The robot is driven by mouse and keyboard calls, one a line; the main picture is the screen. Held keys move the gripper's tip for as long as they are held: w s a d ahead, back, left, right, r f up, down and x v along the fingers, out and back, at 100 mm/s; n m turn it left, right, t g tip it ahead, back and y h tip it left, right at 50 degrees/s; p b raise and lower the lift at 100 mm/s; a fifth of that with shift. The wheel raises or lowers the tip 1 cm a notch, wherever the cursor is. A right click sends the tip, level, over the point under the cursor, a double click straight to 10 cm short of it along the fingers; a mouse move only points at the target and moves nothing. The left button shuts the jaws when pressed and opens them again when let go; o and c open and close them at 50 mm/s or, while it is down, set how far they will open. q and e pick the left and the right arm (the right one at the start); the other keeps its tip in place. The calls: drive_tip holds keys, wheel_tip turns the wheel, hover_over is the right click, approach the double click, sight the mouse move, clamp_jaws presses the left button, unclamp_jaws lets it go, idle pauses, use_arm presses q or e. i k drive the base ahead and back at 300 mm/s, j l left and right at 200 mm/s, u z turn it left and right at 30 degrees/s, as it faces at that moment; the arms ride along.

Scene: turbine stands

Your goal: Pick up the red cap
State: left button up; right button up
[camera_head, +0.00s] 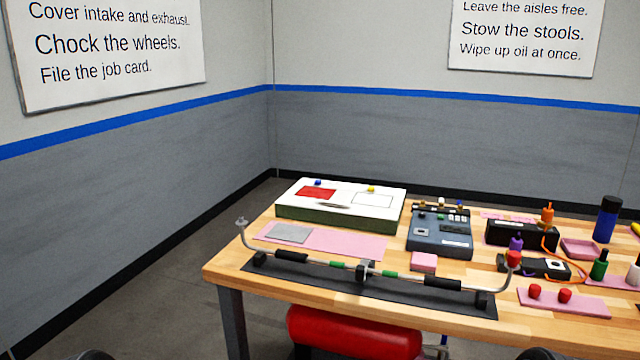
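Two red caps stand side by side on a pink mat (590,304) at the right front of the workbench: a left one (535,291) and a right one (565,296). A third red cap-like piece (513,258) sits on the raised right end of a bent metal pipe (400,274). The pipe rests on supports on a black strip along the bench front; its left end (241,223) shows no red piece. Neither gripper's fingers show. Only dark rounded parts, probably mine, peek in at the bottom edge.
The wooden bench (222,268) also holds a white-topped box (340,205), a dark instrument (440,232), a black box (521,235), a blue bottle (607,220) and small green, purple and orange bottles. A red tank (355,334) lies below. Floor to the left is clear.

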sight(565, 295)
drive_tip(key=z, duration=1.35)
drive_tip(key=k+u, duration=0.15)
drive_tip(key=u, duration=1.55)
drive_tip(key=z, duration=1.7)
drive_tip(key=l, duration=0.15)
drive_tip(key=i+u, duration=0.05)
